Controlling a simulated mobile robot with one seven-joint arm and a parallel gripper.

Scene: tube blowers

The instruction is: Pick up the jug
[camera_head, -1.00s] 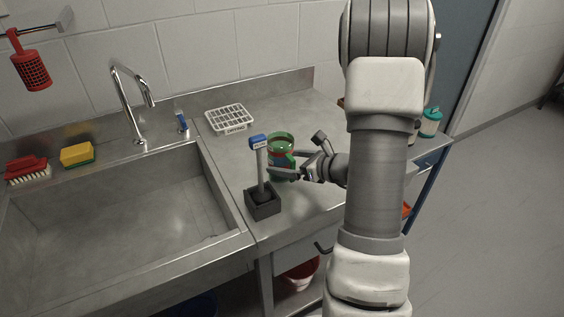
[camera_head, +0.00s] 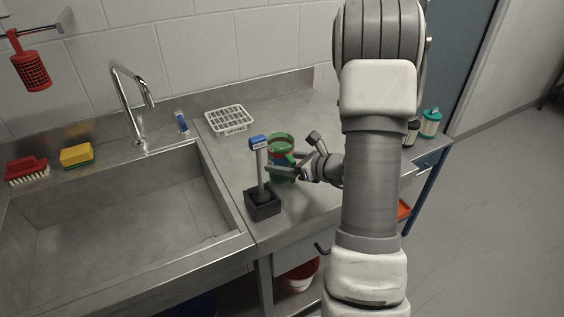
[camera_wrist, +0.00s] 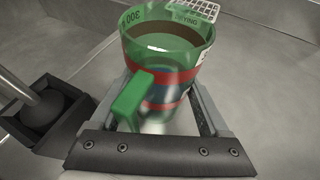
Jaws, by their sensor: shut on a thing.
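The jug is a clear green measuring jug with a green handle, red and blue bands and dark contents. In the head view the jug (camera_head: 281,143) stands upright on the steel counter, partly hidden by my gripper (camera_head: 270,172). In the wrist view the jug (camera_wrist: 168,50) sits between the two fingers, its handle (camera_wrist: 132,98) pointing toward the palm. My gripper (camera_wrist: 165,110) is shut on the jug, with a finger along each side. I cannot tell whether the jug's base touches the counter.
A dark square holder (camera_head: 263,203) with an upright blue-topped tool stands close to the left of the jug. A white drying rack (camera_head: 229,119) lies behind it. The sink (camera_head: 120,205) is at the left. Containers (camera_head: 430,122) stand at the right. Bare counter lies behind the jug.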

